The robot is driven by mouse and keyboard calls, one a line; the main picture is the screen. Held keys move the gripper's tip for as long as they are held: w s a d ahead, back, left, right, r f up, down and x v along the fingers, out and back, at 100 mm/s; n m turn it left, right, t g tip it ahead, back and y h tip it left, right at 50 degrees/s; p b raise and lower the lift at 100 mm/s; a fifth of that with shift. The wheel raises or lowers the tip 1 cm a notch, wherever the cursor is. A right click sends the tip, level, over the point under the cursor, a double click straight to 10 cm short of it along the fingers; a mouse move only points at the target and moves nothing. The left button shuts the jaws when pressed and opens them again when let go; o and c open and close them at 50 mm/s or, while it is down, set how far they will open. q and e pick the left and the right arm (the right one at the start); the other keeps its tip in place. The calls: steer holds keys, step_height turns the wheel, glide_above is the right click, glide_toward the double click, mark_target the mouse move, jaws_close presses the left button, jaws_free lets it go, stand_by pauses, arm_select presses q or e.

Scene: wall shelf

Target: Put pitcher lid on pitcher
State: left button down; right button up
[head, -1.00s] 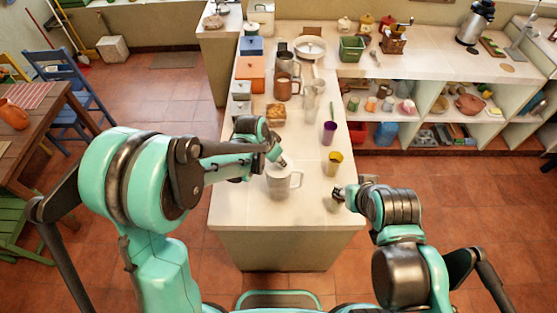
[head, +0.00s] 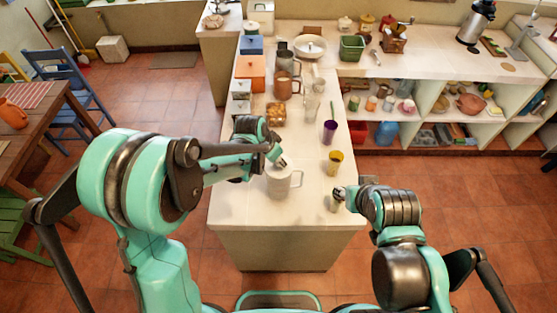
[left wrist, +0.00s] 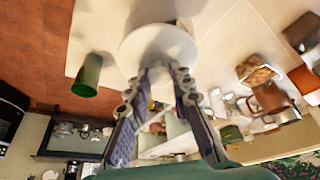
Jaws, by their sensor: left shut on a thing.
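The white pitcher (head: 281,184) stands upright near the front of the counter, its handle to the right. In the left wrist view its pale body (left wrist: 150,10) shows partly behind the round white lid (left wrist: 158,50). My left gripper (head: 281,161) is shut on the lid at the pitcher's top. In the left wrist view the fingertips (left wrist: 159,70) meet at the lid's middle. I cannot tell whether the lid touches the rim. My right gripper (head: 338,194) is at the counter's right edge beside a small cup (head: 333,204); its fingers are too small to read.
A yellow cup (head: 333,162) and a purple cup (head: 329,132) stand to the right behind the pitcher. A wooden box (head: 275,115) and a brown mug (head: 283,88) stand farther back. The counter's left front is clear.

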arm_select(q)
steer(key=c, duration=1.3)
jaws_free()
steer(key=shift+o, duration=0.2)
steer(key=shift+r+p, duration=2.25)
steer(key=shift+r, duration=1.3)
